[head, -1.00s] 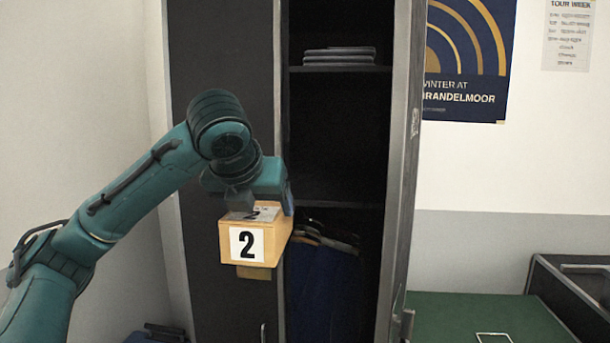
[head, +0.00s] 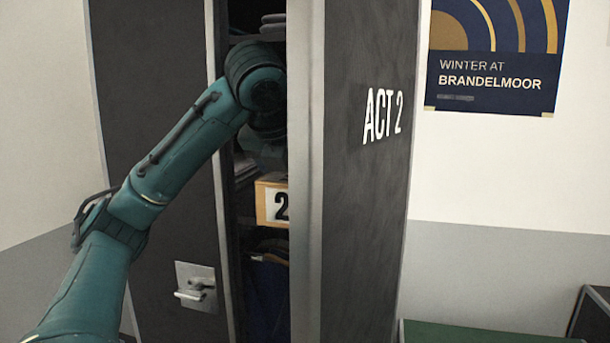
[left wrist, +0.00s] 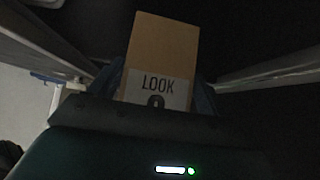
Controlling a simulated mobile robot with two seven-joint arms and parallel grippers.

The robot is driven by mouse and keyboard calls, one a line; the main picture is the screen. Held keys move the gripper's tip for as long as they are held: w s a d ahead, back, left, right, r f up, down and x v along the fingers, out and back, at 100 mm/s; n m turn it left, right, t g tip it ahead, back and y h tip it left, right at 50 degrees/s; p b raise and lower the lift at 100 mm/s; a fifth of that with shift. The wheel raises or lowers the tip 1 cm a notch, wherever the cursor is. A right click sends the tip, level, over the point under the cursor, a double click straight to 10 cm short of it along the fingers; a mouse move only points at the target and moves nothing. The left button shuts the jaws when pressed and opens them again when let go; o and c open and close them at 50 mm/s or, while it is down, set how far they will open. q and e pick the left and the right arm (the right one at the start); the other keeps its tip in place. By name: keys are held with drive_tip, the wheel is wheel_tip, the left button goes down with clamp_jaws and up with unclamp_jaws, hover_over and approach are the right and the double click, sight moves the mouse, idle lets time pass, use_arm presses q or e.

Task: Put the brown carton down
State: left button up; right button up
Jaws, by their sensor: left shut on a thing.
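The brown carton (head: 264,197) has a white label with a black 2. In the head view it is inside the wardrobe opening, close above or on a shelf (head: 243,224); I cannot tell whether it touches. The open door hides its right side. In the head view the gripper is mostly hidden in the dark opening. My right gripper is in neither view.
The open wardrobe door (head: 365,190), marked ACT 2, stands right of the narrow opening. A dark panel with a handle (head: 195,288) is on the left. Hanging clothes (head: 266,295) are below the shelf. A folded stack (head: 272,22) lies higher up. A green surface (head: 475,335) is at lower right.

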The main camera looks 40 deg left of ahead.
use_arm(q)
drive_tip(key=w+a+f+p, duration=0.1)
drive_tip(key=w+a, duration=0.1)
drive_tip(key=w, duration=0.2)
drive_tip(key=w+a+f, duration=0.1)
drive_tip(key=w+a, duration=0.2)
drive_tip(key=w, duration=0.2)
drive_tip(key=w+a+f+p, duration=0.1)
drive_tip(key=w+a, duration=0.2)
drive_tip(key=w, duration=0.2)
drive_tip(key=shift+w+f+p, duration=0.1)
drive_tip(key=shift+f+p, duration=0.2)
drive_tip(key=shift+p, duration=0.05)
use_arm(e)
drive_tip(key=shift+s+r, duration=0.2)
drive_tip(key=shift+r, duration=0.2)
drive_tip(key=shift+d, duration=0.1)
use_arm(q)
drive_tip(key=shift+f, duration=0.15)
drive_tip(key=o, duration=1.2)
drive_tip(key=shift+c, duration=0.2)
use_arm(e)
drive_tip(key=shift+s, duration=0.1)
